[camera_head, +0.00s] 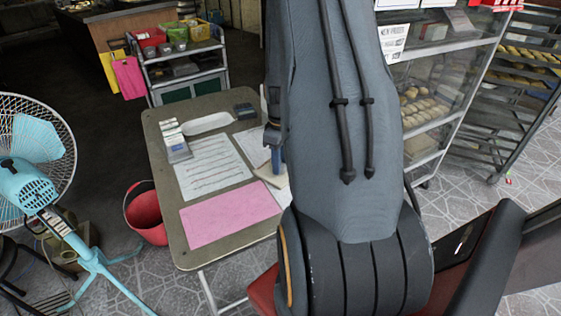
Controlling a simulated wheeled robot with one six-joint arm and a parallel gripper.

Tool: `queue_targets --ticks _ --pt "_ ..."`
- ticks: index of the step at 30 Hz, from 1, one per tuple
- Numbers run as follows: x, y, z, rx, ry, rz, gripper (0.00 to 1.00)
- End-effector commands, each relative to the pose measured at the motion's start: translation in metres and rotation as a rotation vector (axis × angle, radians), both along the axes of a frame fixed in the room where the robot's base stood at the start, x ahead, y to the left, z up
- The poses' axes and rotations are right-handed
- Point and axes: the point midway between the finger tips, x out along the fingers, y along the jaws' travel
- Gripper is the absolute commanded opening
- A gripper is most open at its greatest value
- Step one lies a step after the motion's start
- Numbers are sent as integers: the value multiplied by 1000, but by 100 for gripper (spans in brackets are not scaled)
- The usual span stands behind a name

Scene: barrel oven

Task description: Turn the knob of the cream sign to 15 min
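A small cream piece (268,174), which looks like part of the cream sign, shows on the table at the left edge of my arm. Its knob and any markings are hidden behind my arm or too small to make out. My own large grey arm fills the middle of the view. What looks like the end of my gripper (276,158), dark with a bluish finger, points down beside the cream piece. I cannot tell whether it touches the piece, nor whether the fingers are open or shut.
The table (165,225) also holds a pink sheet (231,214), printed papers (213,167), a white tray (207,123) and a dark box (244,111). A teal fan (28,180) and red bucket (147,216) stand left. A glass bread case (428,100) stands right.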

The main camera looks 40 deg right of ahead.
Motion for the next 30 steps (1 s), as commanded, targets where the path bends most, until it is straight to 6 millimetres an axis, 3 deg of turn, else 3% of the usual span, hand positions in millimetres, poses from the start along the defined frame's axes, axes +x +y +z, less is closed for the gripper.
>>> queue_targets --ticks 13,30 --pt "0 0 1 1 1 -99 9" --pt "0 0 1 0 0 -556 9"
